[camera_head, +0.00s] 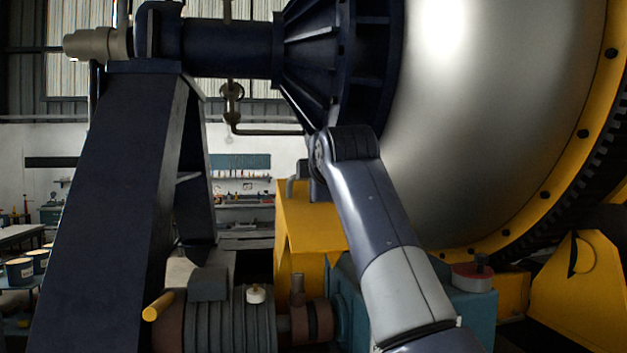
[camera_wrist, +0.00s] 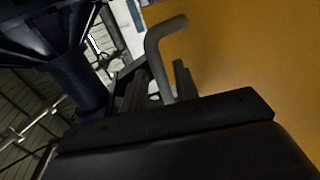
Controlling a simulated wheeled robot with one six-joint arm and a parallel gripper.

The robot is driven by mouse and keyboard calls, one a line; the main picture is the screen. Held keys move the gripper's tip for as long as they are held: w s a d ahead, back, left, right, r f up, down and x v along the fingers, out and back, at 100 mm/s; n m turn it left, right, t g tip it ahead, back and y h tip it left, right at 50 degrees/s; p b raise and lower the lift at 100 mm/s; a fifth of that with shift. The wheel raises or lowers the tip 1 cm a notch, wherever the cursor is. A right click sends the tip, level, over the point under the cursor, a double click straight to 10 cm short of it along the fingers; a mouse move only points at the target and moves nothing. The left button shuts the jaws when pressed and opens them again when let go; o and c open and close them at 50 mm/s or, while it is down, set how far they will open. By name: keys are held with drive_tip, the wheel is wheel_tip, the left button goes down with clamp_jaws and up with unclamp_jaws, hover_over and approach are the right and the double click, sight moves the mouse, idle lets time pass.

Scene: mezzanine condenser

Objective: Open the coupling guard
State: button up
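A yellow box-shaped housing (camera_head: 310,222), which I take to be the coupling guard, stands behind my arm in the head view. Its yellow-orange face (camera_wrist: 245,55) fills the right of the wrist view. A bent grey bar (camera_wrist: 158,62), like a handle, rises beside that face. My gripper (camera_wrist: 159,68) shows two dark fingers standing apart, with the bar appearing between them. I cannot tell whether they touch it. In the head view my arm hides most of the gripper. How the bar joins the housing is not clear.
A ribbed motor (camera_head: 230,322) and a teal gearbox (camera_head: 475,308) sit low in front. A dark blue support stand (camera_head: 115,200) rises at left. A large metal drum (camera_head: 480,120) with a yellow toothed rim fills the right. A workbench (camera_head: 245,212) is far behind.

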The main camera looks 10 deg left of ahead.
drive_tip(key=b+v, duration=0.2)
drive_tip(key=v, duration=0.7)
drive_tip(key=shift+s+b, duration=0.3)
drive_tip(key=shift+s, duration=0.05)
drive_tip(key=shift+d, duration=0.1)
drive_tip(key=p+x, duration=0.3)
drive_tip(key=x, duration=0.8)
drive_tip(key=shift+p, duration=0.35)
drive_tip(key=shift+d, duration=0.1)
drive_tip(key=shift+s, duration=0.1)
